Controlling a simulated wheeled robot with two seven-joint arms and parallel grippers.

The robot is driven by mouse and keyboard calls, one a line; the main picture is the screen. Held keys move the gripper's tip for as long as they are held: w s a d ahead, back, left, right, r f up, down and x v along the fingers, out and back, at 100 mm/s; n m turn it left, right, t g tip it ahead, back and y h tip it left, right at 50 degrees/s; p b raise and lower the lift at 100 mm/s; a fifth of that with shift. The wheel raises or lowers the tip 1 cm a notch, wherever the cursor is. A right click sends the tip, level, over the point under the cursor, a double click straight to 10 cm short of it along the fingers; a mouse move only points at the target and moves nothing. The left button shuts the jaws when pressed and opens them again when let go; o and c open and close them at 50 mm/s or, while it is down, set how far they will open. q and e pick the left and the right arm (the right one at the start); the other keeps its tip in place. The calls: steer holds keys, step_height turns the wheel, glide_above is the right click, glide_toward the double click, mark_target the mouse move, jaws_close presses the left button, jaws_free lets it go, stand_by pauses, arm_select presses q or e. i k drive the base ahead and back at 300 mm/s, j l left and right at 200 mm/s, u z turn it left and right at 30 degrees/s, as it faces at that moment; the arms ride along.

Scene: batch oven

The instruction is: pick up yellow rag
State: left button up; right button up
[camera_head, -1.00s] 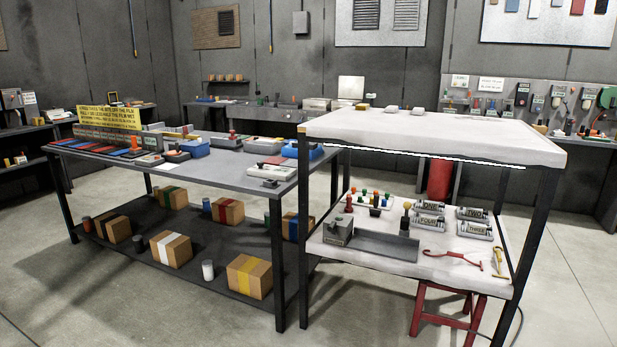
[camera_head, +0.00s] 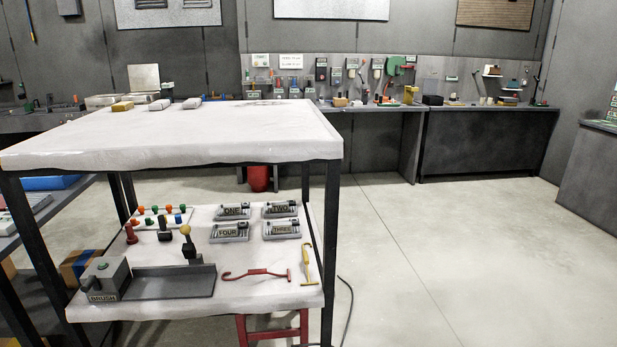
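I cannot make out a yellow rag for certain. A small flat yellow-tan thing (camera_head: 122,106) lies at the far left edge of the white-covered top of the near table (camera_head: 230,125), and I cannot tell whether it is a rag or a block. Two pale things of like size, one (camera_head: 160,104) and another (camera_head: 192,102), lie to its right in the same row. Neither of my grippers is in view.
The near table's lower shelf (camera_head: 262,296) holds a grey tray (camera_head: 172,283), number-labelled blocks, a red hook tool (camera_head: 255,274) and a yellow tool (camera_head: 308,265). A red stool (camera_head: 272,331) stands beneath. A workbench (camera_head: 490,140) lines the back wall. The floor at right is open.

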mark_target(122, 106)
steer(key=i+l+z, duration=0.5)
steer(key=i, duration=0.7)
steer(key=i+z, duration=0.5)
steer(key=i, duration=0.7)
steer(key=i+j+u, duration=0.3)
steer(key=i, duration=0.3)
steer(key=i+u, duration=0.35)
steer(key=i, duration=0.25)
steer(key=i+l+u, duration=0.15)
steer(key=i+u, duration=0.15)
steer(key=i, duration=0.3)
steer(key=i+l+u, duration=0.35)
steer(key=i, duration=0.2)
steer(key=i+u, duration=0.2)
steer(key=i, duration=0.5)
steer(key=i+u, duration=0.15)
steer(key=i, duration=0.5)
steer(key=i+l+u, duration=0.2)
steer(key=i, duration=0.5)
steer(key=i+j+u, duration=0.15)
steer(key=u, duration=0.3)
steer(key=i+u, duration=0.7)
steer(key=u, duration=0.2)
steer(key=i+l+u, duration=0.15)
steer(key=u, duration=0.3)
steer(key=i+l+u, duration=0.3)
steer(key=u, duration=0.15)
steer(key=i, duration=0.05)
